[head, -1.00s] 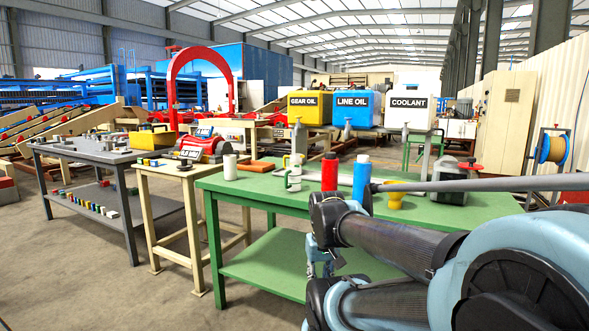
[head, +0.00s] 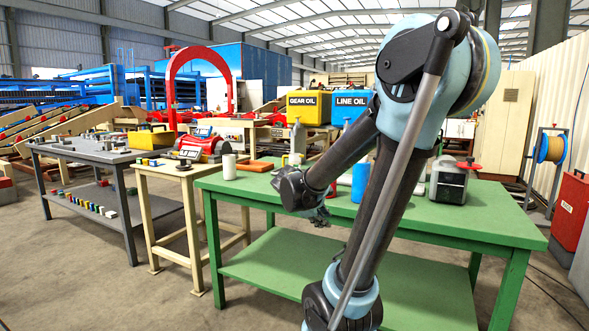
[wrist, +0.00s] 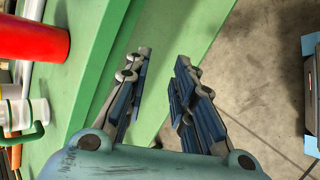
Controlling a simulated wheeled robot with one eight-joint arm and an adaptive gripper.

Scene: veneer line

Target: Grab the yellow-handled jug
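A small pale jug (head: 295,160) stands at the far side of the green table, and a bit of yellow handle shows on its left; my arm hides its lower part. My gripper (head: 319,215) is low at the table's near edge, in front of the jug and apart from it. In the wrist view my gripper (wrist: 163,57) is open and empty, its fingers over the table's edge and the floor. A clear jug with a green handle (wrist: 18,114) shows at the left of the wrist view. No yellow handle can be made out there.
The green table (head: 470,215) also bears a white cylinder (head: 229,167), a blue bottle (head: 360,183) and a dark canister (head: 449,180). A red cylinder (wrist: 30,40) stands close to the green-handled jug. A wooden table (head: 165,172) stands to the left.

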